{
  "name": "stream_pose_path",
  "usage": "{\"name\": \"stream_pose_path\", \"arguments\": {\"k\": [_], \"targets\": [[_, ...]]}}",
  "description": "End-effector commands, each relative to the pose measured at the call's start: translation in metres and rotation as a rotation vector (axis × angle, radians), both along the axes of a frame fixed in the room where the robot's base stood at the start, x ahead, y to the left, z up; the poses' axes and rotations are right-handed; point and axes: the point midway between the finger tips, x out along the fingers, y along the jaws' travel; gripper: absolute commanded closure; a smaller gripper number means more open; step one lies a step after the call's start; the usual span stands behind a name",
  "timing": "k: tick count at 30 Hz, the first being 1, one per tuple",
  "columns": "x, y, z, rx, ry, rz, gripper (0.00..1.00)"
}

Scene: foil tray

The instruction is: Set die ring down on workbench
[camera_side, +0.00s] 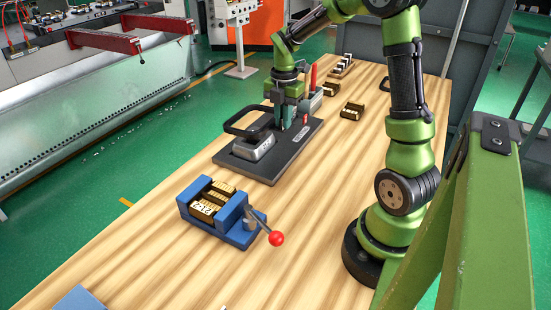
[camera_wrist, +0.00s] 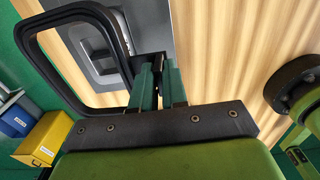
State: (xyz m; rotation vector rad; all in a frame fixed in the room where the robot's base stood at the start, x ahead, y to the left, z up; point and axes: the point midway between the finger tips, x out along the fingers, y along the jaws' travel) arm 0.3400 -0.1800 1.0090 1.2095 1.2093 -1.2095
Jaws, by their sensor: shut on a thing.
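The die ring (camera_side: 228,127) is a black rounded-square loop. My gripper (camera_side: 284,122) is shut on one side of it, and the loop reaches out to the left. In the wrist view the ring (camera_wrist: 117,40) fills the upper left and my gripper (camera_wrist: 160,85) grips its right side. The ring appears raised above a dark base plate (camera_side: 283,165) with a silver foil tray (camera_side: 253,149) on its near left part. The plate lies on the wooden workbench (camera_side: 315,215). My fingers hide the gripped part of the ring.
A blue clamp fixture (camera_side: 240,236) with a red-knobbed lever (camera_side: 277,239) stands nearer the camera. Small dark blocks (camera_side: 352,111) and a holder with a red-handled tool (camera_side: 313,78) sit farther back. Bare bench lies right of the plate.

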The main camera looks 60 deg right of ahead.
Motion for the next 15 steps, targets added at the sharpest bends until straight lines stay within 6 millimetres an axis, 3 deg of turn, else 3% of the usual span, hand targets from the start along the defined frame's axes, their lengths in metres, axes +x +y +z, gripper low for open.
{"name": "stream_pose_path", "arguments": {"k": [15], "targets": [[0.001,0.000,0.031,-0.002,-0.004,0.001,1.00]]}}
